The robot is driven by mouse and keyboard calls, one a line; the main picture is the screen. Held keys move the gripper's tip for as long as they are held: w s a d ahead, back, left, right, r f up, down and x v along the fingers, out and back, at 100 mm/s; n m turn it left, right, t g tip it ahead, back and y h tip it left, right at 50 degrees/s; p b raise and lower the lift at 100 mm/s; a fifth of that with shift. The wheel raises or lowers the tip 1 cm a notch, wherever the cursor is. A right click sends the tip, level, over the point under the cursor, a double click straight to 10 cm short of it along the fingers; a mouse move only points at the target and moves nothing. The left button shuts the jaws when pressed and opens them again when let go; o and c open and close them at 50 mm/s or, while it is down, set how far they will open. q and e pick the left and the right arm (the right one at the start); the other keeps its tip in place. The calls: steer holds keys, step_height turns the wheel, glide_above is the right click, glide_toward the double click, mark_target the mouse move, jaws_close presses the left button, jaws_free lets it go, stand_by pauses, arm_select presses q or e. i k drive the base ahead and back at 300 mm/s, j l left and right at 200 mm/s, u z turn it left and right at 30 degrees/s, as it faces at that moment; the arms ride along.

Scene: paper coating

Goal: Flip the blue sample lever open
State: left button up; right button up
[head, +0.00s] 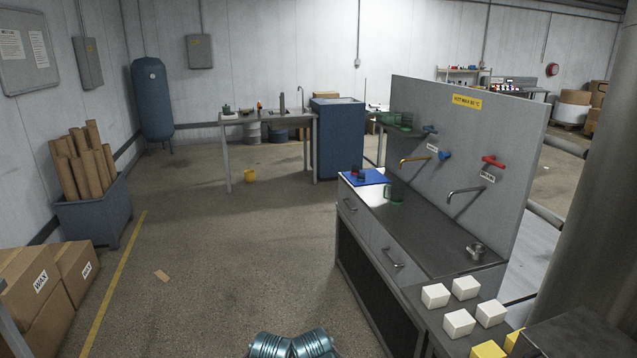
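Two blue handles are on the grey upright panel (475,130) behind the steel counter. The upper blue handle (430,129) is near the panel's left side. The lower blue handle (444,155) is beside a brass spout (414,159). A white label (432,147) sits between them, too small to read. I cannot tell which handle is the sample lever, nor whether either is open. Neither of my grippers is in view, and nothing touches the handles.
A red handle (493,161) and steel spout (465,190) are further right. Open floor (245,235) lies left of the counter.

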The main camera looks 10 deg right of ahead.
mark_target(429, 129)
steer(key=i+j+z, duration=0.1)
steer(key=i+z, duration=0.3)
steer(key=i, duration=0.15)
steer(key=i+j+z, duration=0.4)
steer(key=i, duration=0.15)
steer(key=i+j+z, duration=0.35)
steer(key=i+j, duration=0.6)
steer(key=i+j+u, duration=0.1)
steer(key=i+j, duration=0.45)
steer(key=i, duration=0.15)
steer(key=i+j, duration=0.55)
steer(key=i, duration=0.15)
